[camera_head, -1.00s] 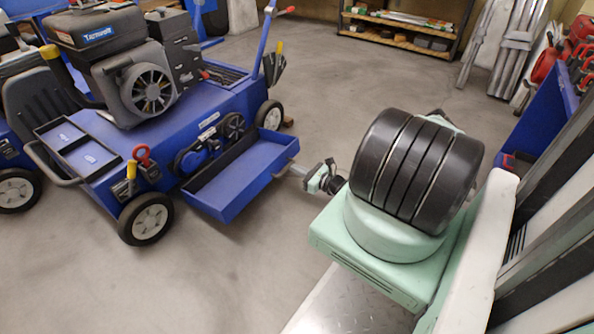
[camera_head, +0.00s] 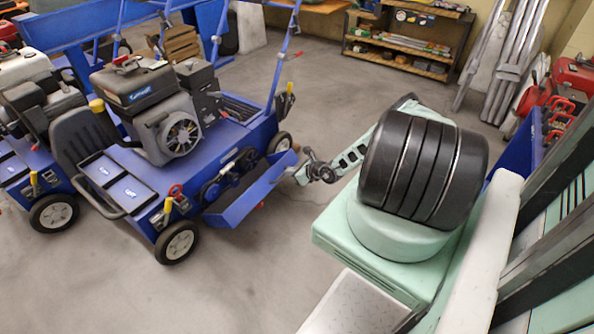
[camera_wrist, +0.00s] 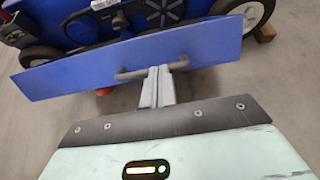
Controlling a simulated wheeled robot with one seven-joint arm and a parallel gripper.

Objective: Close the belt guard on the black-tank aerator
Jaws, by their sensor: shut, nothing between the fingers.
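The black-tank aerator (camera_head: 170,200) is blue, with a black tank (camera_head: 135,88) on its engine. Its belt guard (camera_head: 245,198) is a blue panel on the near side, tilted partway up and apart from the body at its top. The belt and pulleys (camera_head: 232,172) show behind it. In the wrist view the guard's outer face (camera_wrist: 70,77) fills the upper part, with a grey bar handle (camera_wrist: 180,64). My gripper (camera_wrist: 158,72) is shut and empty, its fingertips at the handle; whether they touch the panel I cannot tell. In the head view the fingertips are hard to make out.
Another aerator with a white tank (camera_head: 22,65) stands close at the left. A shelf (camera_head: 405,45) is at the back, with metal lengths (camera_head: 500,60) leaning beside it. Open grey floor (camera_head: 270,265) lies in front of the guard.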

